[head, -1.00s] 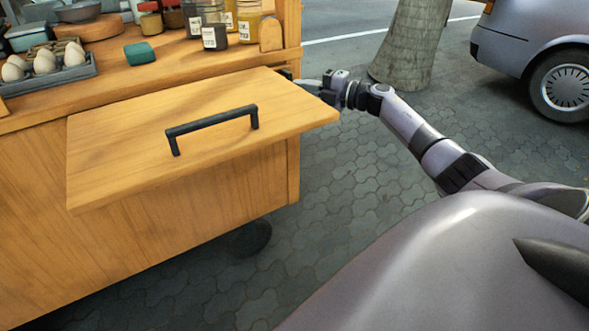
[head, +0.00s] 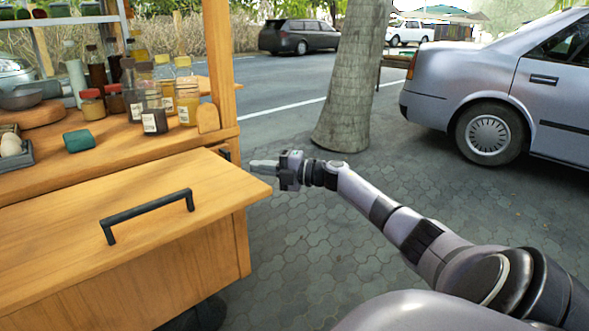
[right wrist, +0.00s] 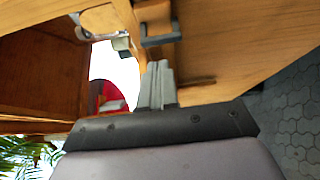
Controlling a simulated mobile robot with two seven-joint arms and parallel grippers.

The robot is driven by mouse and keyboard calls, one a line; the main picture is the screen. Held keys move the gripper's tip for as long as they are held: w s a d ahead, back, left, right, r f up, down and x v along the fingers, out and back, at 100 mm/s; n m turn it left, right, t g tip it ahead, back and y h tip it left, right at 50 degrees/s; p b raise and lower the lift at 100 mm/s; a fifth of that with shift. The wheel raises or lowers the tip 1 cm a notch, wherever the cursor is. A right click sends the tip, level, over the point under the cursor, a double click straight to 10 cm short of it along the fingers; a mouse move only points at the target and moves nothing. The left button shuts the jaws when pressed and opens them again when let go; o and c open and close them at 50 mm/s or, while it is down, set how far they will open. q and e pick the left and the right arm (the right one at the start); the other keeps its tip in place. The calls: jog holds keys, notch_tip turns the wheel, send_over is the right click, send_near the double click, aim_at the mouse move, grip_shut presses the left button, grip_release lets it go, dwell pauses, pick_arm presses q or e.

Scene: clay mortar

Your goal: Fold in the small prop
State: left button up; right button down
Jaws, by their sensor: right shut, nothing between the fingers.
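The hinged wooden leaf (head: 120,225) sticks out level from the cart's side, with a black bar handle (head: 148,212) on top. A small dark piece (head: 224,153) shows at the leaf's far right corner by the cart; it may be the prop or its bracket. In the right wrist view a dark grey bracket (right wrist: 160,40) sits against the wood just ahead of the fingers. My right gripper (head: 255,165) is shut and empty, just beyond the leaf's right edge; its fingers also show in the right wrist view (right wrist: 157,75). Contact is unclear. My left gripper is out of view.
The cart top (head: 110,140) holds several jars, a green block (head: 79,140) and eggs in a tray. A wooden post (head: 219,65) rises at its corner. A tree trunk (head: 350,80) and a parked silver car (head: 490,85) stand behind. Paving right of the leaf is open.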

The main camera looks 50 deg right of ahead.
pick_arm(q)
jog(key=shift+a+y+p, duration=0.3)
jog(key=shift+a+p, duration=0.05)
jog(key=shift+p, duration=0.05)
pick_arm(e)
jog(key=d+v, duration=0.1)
jog(key=v, duration=0.6)
jog(key=shift+w+d, duration=0.15)
jog(key=shift+d, duration=0.2)
